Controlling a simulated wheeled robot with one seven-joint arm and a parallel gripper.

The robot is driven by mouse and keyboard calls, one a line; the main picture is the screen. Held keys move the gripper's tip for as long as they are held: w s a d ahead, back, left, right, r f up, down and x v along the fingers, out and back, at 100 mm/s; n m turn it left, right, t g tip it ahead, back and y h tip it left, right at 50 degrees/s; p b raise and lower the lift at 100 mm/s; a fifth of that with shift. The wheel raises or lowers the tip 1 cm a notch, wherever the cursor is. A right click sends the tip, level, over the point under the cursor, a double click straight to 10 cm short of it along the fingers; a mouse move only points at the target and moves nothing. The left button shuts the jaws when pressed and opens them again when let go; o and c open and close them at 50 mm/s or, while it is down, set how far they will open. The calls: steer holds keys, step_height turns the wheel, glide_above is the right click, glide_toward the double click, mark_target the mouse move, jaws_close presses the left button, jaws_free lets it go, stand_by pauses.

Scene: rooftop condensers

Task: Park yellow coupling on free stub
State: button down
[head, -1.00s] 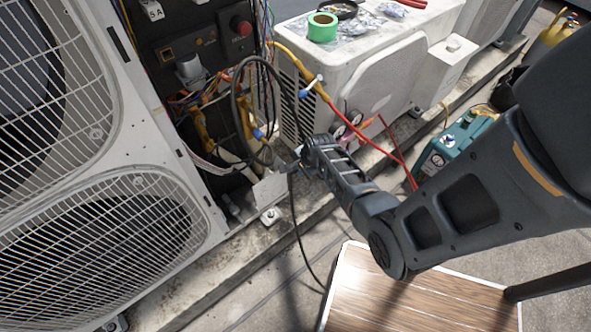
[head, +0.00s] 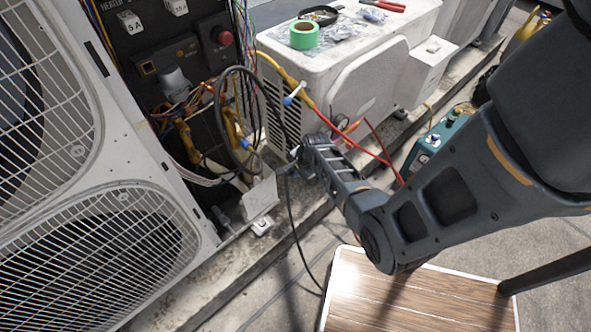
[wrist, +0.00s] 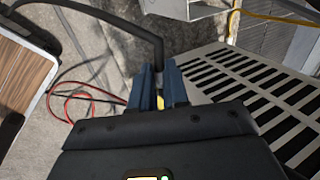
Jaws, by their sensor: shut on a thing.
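My gripper (head: 296,156) is in front of the open cabinet, beside the white condenser's slotted end. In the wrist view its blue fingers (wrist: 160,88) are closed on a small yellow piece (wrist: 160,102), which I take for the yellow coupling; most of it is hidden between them. A thick black hose (wrist: 145,35) rises from just beyond the fingertips and bends left. In the head view the black hose (head: 222,95) loops beside the cabinet. Brass-yellow pipes (head: 187,140) stand inside the cabinet, one with a blue part (head: 245,142). I cannot tell which one is the free stub.
The white condenser (head: 340,60) carries green tape (head: 304,35) and tools. A yellow hose with a blue-handled valve (head: 295,94) and a red hose (head: 350,140) run past it. A wooden-topped surface (head: 400,300) is at the front.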

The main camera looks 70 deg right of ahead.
steer(key=shift+s+d, duration=0.35)
steer(key=shift+d, duration=0.25)
steer(key=shift+s+d, duration=0.35)
steer(key=shift+d, duration=0.25)
stand_by(2.1)
steer(key=c, duration=1)
jaws_free()
steer(key=shift+c, duration=0.2)
steer(key=w+a+p, duration=0.1)
steer(key=w+a, duration=0.3)
steer(key=a, duration=0.2)
steer(key=shift+a+p, duration=0.25)
steer(key=shift+p, duration=0.05)
